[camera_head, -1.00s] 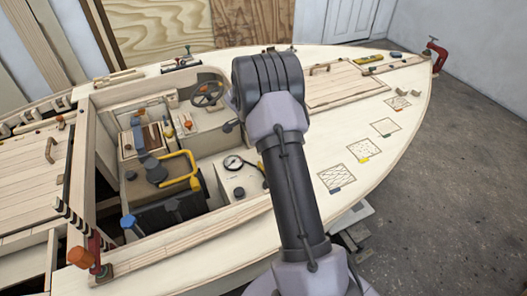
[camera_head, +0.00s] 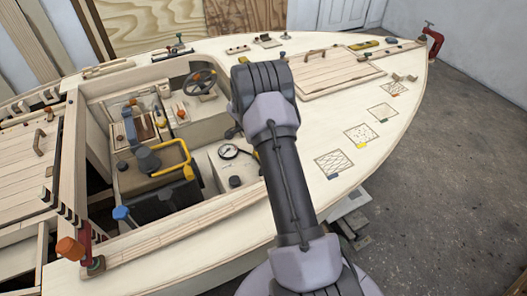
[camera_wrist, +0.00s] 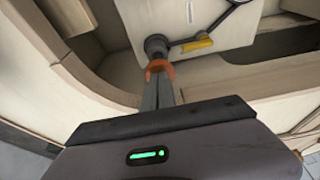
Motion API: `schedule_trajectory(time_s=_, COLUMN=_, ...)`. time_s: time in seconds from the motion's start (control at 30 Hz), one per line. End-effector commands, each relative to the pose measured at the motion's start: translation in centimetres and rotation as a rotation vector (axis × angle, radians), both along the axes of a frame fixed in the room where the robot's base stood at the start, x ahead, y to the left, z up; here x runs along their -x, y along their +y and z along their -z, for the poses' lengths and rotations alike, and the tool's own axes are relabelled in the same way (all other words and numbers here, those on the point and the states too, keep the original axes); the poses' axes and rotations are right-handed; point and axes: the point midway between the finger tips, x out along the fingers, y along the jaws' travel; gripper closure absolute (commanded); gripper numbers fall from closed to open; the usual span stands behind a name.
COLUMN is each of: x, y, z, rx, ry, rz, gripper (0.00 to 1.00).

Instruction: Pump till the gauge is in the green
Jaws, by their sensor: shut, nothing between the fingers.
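A dark round knob (camera_head: 235,181) is on the same panel, below the gauge. In the wrist view, my gripper (camera_wrist: 160,88) is shut and empty, pointing towards a pale panel. An orange band shows at its tips. Just beyond are a dark round fitting (camera_wrist: 155,46) and a lever with a yellow grip (camera_wrist: 193,45). I cannot tell whether the tips touch the fitting. The head view does not show my gripper.
A yellow bent bar (camera_head: 187,158) stands left of the gauge. A steering wheel (camera_head: 200,82) is behind it. The cockpit has raised wooden edges. A red clamp with an orange knob (camera_head: 70,248) stands at the near left corner. My arm crosses the deck's middle.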

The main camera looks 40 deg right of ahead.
Motion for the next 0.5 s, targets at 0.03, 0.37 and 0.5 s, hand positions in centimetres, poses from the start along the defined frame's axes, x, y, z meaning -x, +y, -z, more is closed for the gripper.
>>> schedule_trajectory(time_s=0.03, x=0.0, y=0.0, z=0.8, rx=0.000, ry=0.000, rz=0.000, gripper=1.00)
schedule_trajectory(time_s=0.37, x=0.1, y=0.0, z=4.3, rx=-0.001, ry=0.002, rz=0.000, gripper=1.00)
schedule_trajectory(time_s=0.5, x=0.2, y=0.1, z=4.3, rx=-0.003, ry=0.004, rz=0.000, gripper=1.00)
